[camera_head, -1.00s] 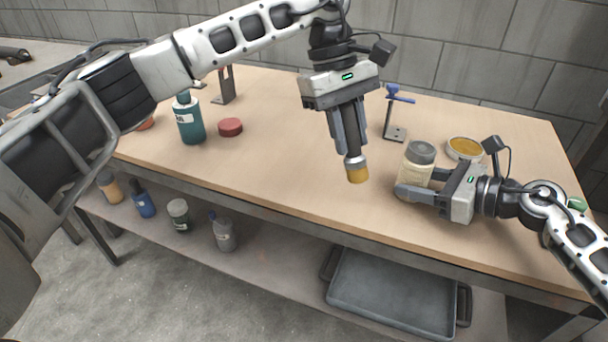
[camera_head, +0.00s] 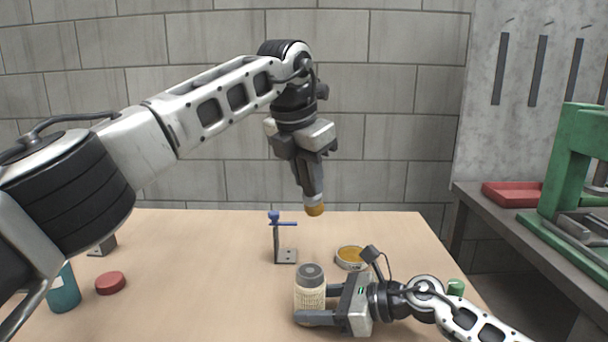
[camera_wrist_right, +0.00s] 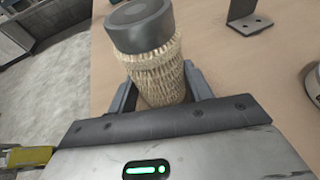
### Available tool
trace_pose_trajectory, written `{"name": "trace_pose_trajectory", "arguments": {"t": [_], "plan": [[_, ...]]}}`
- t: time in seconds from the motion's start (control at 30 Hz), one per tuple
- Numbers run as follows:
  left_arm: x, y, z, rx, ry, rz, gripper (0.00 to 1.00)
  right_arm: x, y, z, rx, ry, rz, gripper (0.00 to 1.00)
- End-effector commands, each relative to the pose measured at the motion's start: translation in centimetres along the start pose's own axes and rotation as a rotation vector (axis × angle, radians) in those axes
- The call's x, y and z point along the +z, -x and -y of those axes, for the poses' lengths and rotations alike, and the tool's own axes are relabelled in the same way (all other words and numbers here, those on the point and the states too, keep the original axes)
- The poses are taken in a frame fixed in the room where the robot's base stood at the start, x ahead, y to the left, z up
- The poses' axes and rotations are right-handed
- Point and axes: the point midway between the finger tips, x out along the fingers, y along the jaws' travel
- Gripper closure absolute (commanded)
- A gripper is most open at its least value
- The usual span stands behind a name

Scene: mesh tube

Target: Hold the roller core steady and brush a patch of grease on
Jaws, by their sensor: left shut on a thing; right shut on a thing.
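The roller core (camera_head: 310,290), a tan mesh-wrapped tube with a dark grey cap, stands upright on the table. My right gripper (camera_head: 312,304) is shut around it low down; the right wrist view shows the core (camera_wrist_right: 158,75) between the two fingers. My left gripper (camera_head: 312,188) is shut on a brush (camera_head: 315,208) with a pale band and a yellow-orange tip that points down. The brush hangs in the air, apart from the core. A round tin (camera_head: 341,263) of yellow-orange grease sits behind and right of the core, below the brush.
A metal stand (camera_head: 285,255) with a blue clamp stands left of the tin. A red disc (camera_head: 111,283) and a teal bottle (camera_head: 63,290) are at the left. A green press (camera_head: 575,170) and red tray (camera_head: 511,194) occupy the right bench.

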Motion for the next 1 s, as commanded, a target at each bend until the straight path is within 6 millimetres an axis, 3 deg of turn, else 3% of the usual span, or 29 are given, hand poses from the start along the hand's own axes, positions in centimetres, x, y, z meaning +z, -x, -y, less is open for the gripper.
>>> {"name": "trace_pose_trajectory", "arguments": {"t": [0.7, 1.0], "plan": [[-2.3, -6.4, 0.6, -0.003, -0.001, -0.001, 0.97, 0.0, 0.0, 0.0, 0.001, 0.0, 0.0, 0.63], [-4.7, -6.5, 2.4, -0.002, -0.003, 0.001, 0.97, 0.0, 0.0, 0.0, 0.001, 0.0, -0.001, 0.63]]}}
